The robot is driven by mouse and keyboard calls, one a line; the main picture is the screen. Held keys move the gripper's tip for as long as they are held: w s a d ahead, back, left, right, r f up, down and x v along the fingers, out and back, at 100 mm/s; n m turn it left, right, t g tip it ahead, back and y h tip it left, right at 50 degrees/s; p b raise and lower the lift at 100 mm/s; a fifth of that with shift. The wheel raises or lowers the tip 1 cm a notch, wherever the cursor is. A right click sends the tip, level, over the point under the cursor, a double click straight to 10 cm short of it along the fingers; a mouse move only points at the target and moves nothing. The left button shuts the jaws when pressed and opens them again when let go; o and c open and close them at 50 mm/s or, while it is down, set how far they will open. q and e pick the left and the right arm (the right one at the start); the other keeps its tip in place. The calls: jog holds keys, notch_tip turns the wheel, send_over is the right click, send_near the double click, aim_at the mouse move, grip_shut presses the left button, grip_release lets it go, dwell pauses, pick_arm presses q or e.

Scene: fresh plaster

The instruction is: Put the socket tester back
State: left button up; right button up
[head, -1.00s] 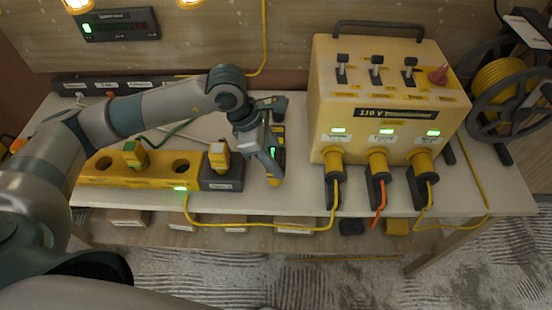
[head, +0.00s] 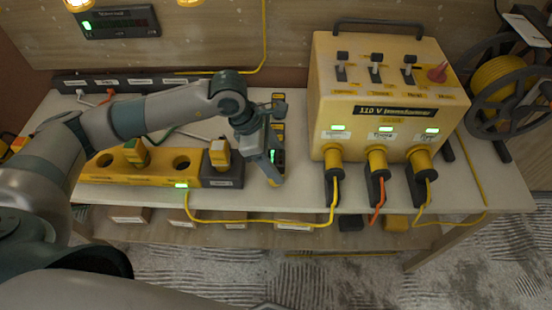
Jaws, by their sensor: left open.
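A slim dark device with yellow ends and small green lights (head: 279,131), which looks like the socket tester, lies on the bench between the yellow socket strip (head: 110,180) and the transformer. My left gripper (head: 272,168) is open, pointing down over this device and covering part of it. I cannot tell whether the fingers touch it. A yellow plug-like block (head: 219,153) stands in the dark end socket of the strip, left of the gripper. My right gripper is not in view.
The large yellow 110 V transformer (head: 390,95) with three plugged leads stands close right of my gripper. A yellow cable (head: 265,222) loops along the bench's front edge. A cable reel (head: 500,85) is at far right. Bare bench (head: 300,190) lies before the transformer.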

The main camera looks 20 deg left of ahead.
pick_arm(q)
jog(key=shift+r, duration=0.2)
jog(key=shift+a+r, duration=0.15)
jog(key=shift+r, duration=0.15)
jog(key=b+v, duration=0.4)
jog(key=v, duration=0.7)
jog(key=shift+s+a, duration=0.1)
dwell(0.8)
